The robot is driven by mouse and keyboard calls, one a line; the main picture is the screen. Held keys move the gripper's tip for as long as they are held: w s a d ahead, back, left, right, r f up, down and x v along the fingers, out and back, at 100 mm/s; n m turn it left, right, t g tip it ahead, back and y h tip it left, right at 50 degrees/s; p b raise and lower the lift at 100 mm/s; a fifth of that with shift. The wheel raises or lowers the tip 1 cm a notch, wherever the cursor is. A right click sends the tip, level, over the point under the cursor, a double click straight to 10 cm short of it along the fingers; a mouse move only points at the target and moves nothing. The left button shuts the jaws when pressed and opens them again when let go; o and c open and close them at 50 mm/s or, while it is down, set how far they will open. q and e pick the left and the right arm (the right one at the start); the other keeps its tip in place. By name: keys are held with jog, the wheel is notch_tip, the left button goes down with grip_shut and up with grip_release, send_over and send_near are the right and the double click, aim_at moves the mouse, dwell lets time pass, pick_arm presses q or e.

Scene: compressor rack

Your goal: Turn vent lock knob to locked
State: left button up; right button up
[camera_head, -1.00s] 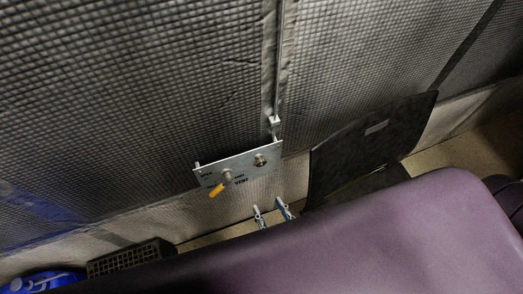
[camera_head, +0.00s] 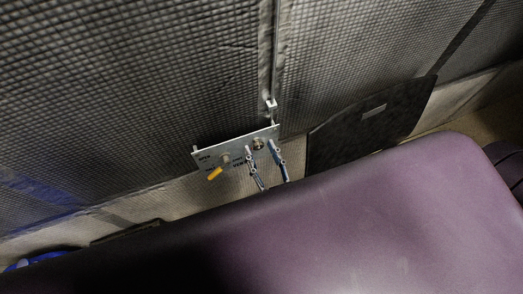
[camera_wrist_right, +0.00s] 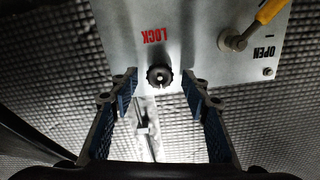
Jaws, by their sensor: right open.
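The vent lock knob (camera_head: 259,144) is a small dark round knob at the right end of a pale metal panel (camera_head: 203,158). In the right wrist view the knob (camera_wrist_right: 159,76) sits beside red LOCK lettering. My right gripper (camera_head: 261,146) is open, with its two blue-padded fingers pointing at the panel. In the right wrist view the knob lies between and beyond the fingertips (camera_wrist_right: 160,88), with no visible contact. A yellow-handled vent lever (camera_head: 215,173) is on the panel's left part; it also shows in the right wrist view (camera_wrist_right: 270,10). My left gripper is not in view.
A quilted grey wall (camera_head: 130,90) stands behind the panel, with a vertical rod (camera_head: 276,60) above it. A black board (camera_head: 370,125) leans to the right. A large purple surface fills the foreground and hides much of my right arm.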

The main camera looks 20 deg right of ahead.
jog(key=shift+c, duration=0.5)
jog(key=c, duration=1.1)
jog(key=shift+o, duration=0.2)
jog(key=shift+m, duration=0.3)
jog(key=m, duration=0.2)
jog(key=shift+m, duration=0.3)
jog(key=m, duration=0.3)
jog(key=shift+f+m, duration=0.1)
jog(key=shift+m, duration=0.2)
jog(key=m, duration=0.5)
jog(key=shift+d+f+b, duration=0.1)
jog(key=shift+b, duration=0.25)
jog(key=m+b, duration=0.1)
jog(key=m, duration=0.5)
jog(key=shift+b, duration=0.35)
